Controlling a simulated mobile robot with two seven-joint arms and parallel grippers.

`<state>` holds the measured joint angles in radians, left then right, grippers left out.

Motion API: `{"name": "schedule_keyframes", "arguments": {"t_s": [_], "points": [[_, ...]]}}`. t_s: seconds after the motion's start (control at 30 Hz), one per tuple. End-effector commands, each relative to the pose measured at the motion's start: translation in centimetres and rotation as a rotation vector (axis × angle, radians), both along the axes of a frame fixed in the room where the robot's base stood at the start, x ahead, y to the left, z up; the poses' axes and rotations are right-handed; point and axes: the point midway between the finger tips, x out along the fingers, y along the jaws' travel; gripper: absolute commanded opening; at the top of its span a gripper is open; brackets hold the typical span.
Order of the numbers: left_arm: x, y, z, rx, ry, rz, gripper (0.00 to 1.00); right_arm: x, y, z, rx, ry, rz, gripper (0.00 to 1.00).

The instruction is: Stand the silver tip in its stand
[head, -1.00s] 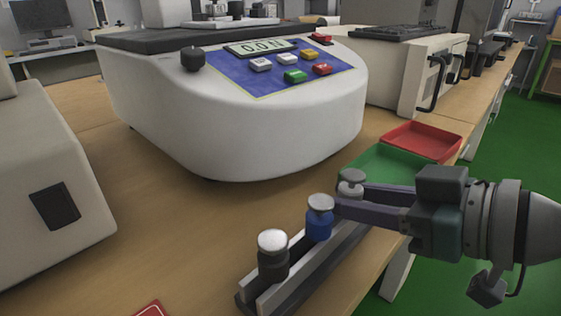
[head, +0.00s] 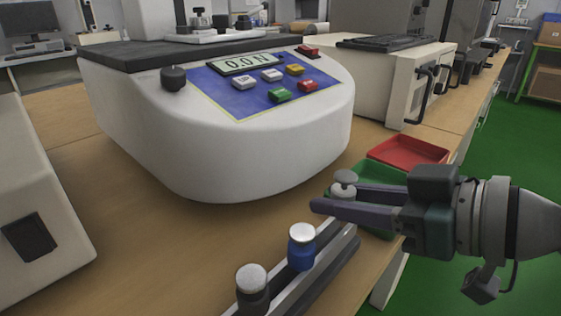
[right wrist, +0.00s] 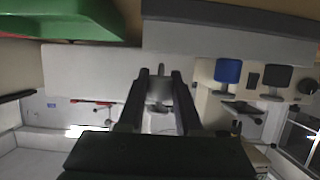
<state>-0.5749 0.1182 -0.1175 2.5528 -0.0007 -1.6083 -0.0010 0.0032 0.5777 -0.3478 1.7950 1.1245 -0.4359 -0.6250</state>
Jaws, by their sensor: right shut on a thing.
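My right gripper (head: 328,197) comes in from the right and is shut on the silver tip (head: 345,177). The tip's round pale head shows above the fingers, which hide part of its body. In the right wrist view the silver tip (right wrist: 160,88) is between the two fingers. The long narrow stand (head: 325,268) lies below and in front of the gripper. It bears a blue tip (head: 302,248) and a black tip (head: 252,291), both upright. My left gripper is out of view.
A large white tester (head: 250,150) with a blue button panel stands behind the stand. A green tray (head: 375,172) and a red tray (head: 410,152) lie beyond my right gripper. A white box (head: 40,200) is at the left. The bench's right edge is close.

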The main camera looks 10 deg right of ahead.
Motion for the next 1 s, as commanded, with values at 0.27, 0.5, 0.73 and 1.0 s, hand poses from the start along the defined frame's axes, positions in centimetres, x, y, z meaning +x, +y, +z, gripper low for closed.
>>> {"name": "schedule_keyframes", "arguments": {"t_s": [0.27,0.5,0.73,1.0], "points": [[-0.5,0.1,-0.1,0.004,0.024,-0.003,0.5,0.0,0.0,1.0,0.0,-0.004,0.001,0.0],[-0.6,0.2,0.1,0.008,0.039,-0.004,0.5,0.1,0.0,2.0,0.001,-0.004,0.001,0.0],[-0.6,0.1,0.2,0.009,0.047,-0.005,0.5,0.1,0.0,2.6,0.001,-0.004,0.001,0.0],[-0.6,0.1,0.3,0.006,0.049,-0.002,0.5,0.1,0.0,2.6,0.0,-0.004,0.001,0.0]]}}
